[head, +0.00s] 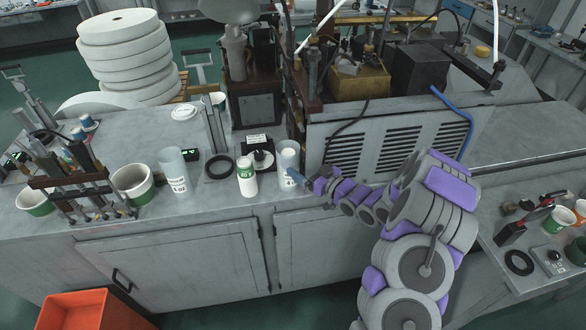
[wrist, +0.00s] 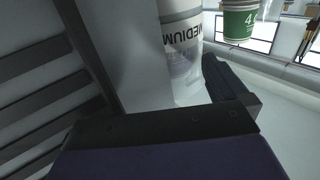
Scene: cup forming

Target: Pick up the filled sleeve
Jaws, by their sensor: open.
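A whitish sleeve (head: 288,155) stands on the grey counter (head: 215,200), near its front edge. In the wrist view the sleeve (wrist: 182,50) shows large dark lettering reading MEDIUM, upside down, and a see-through lower part. I cannot tell what fills it. My gripper (head: 296,177) is open, low at the sleeve's front right. In the wrist view the sleeve lies just ahead, between my dark fingers. I see no firm grip on it, and contact cannot be told. Another tall, clear sleeve (head: 174,172) with a label stands farther left.
A grey vented machine (head: 390,140) rises close behind my arm. An orange bin (head: 85,310) is at lower left.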

